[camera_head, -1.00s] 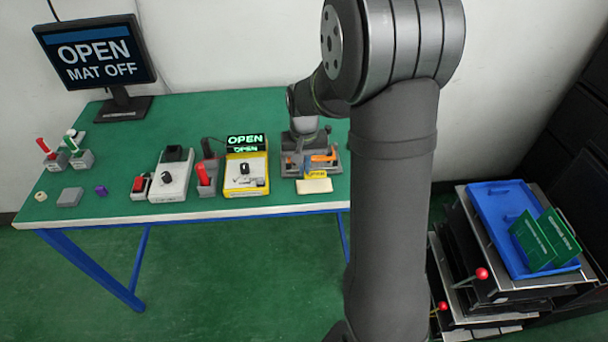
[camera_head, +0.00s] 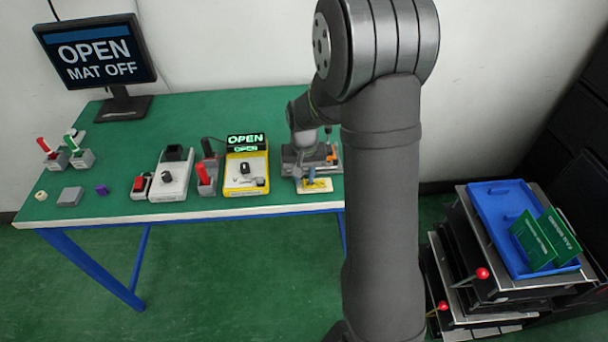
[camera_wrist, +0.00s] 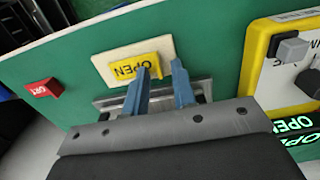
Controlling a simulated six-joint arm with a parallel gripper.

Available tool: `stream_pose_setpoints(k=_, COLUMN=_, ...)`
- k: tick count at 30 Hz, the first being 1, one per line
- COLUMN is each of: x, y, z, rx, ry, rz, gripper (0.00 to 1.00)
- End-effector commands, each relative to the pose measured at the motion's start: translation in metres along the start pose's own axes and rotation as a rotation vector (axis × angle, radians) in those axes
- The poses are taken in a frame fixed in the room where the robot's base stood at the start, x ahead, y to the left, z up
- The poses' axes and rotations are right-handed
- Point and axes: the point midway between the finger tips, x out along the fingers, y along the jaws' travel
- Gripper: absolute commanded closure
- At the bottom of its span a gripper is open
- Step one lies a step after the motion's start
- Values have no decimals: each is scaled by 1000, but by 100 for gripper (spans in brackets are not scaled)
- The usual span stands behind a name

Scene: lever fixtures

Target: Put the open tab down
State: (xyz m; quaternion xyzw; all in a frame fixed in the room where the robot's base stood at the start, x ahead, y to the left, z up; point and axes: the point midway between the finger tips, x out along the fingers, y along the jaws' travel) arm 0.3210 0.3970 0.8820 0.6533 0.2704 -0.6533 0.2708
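The yellow open tab (camera_wrist: 125,69) lies on a cream pad (camera_wrist: 108,54), its "OPEN" lettering upside down in the wrist view. In the head view the tab (camera_head: 320,184) shows on the pad (camera_head: 328,189) at the table's front edge. My gripper (camera_wrist: 163,68) has its two blue fingers apart, with the tab's raised right end between their tips. A gap shows between that end and the right finger; the left fingertip overlaps the tab, and I cannot tell if it touches. The gripper also shows in the head view (camera_head: 311,179), just over the pad.
A red block (camera_wrist: 44,88) shows at left in the wrist view. The monitor (camera_head: 95,52) reads "OPEN MAT OFF".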

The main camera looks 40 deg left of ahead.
Motion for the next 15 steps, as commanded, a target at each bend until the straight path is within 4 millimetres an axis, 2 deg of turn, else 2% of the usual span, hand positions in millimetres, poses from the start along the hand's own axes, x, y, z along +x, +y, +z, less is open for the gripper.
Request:
stream_pose_setpoints(k=5, x=-2, y=0, z=0, rx=0, ry=1, rz=0, gripper=76)
stream_pose_setpoints(k=8, x=-12, y=0, z=-1, rx=0, ry=4, rz=-1, gripper=76)
stream_pose_setpoints(k=15, x=-61, y=0, z=-1, rx=0, ry=5, rz=-1, gripper=76)
